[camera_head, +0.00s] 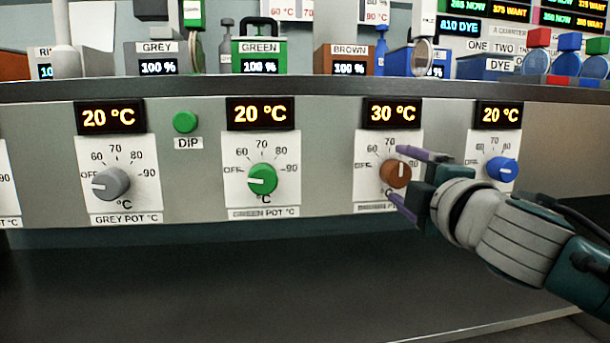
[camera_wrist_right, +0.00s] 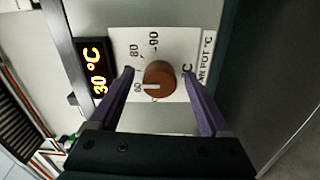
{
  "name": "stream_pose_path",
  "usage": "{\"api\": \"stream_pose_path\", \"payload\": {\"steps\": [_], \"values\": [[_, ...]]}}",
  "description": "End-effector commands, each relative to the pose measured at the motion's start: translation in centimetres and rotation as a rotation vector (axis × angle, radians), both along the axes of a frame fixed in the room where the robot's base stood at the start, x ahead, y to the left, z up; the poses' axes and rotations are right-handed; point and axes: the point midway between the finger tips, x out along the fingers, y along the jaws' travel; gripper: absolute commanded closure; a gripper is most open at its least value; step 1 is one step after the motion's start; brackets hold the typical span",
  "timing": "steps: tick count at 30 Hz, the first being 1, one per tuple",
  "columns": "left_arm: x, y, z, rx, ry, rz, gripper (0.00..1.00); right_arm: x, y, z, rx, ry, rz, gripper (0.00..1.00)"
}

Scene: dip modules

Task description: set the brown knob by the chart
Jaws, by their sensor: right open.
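The brown knob (camera_head: 395,173) sits on a white dial plate under a display reading 30 °C. It also shows in the right wrist view (camera_wrist_right: 160,76), its white mark near the 60 side there; its exact setting is hard to read. My right gripper (camera_head: 402,172) is open, with purple fingers above and below the knob. In the wrist view the fingers (camera_wrist_right: 160,82) lie on either side of it, with gaps visible. Chart cards with °C figures (camera_head: 376,11) and (camera_head: 288,10) stand at the back, cut off by the top edge. My left gripper is out of view.
Along the panel are a grey knob (camera_head: 111,183), a green knob (camera_head: 263,179), a blue knob (camera_head: 502,169) close to my right wrist, and a green DIP button (camera_head: 185,122). Pots with 100 % displays stand on the counter above. Space below the panel is clear.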

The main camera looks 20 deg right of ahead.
Motion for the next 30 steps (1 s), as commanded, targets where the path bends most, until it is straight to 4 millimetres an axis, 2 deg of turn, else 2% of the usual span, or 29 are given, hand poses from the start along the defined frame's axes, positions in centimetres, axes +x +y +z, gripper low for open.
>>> {"api": "stream_pose_path", "payload": {"steps": [5, 18, 24, 30], "values": [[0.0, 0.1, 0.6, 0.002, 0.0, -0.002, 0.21, -1.3, 0.4, 0.0, 0.003, 0.003, 0.002, 0.19], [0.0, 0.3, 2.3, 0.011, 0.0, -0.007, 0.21, -8.4, 2.0, 0.0, 0.003, 0.003, -0.001, 0.19], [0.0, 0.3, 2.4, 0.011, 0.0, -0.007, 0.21, -9.6, 2.3, 0.0, 0.0, 0.001, 0.0, 0.19], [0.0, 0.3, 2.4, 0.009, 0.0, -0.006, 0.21, -9.6, 2.3, 0.0, 0.0, 0.0, 0.0, 0.19]]}}
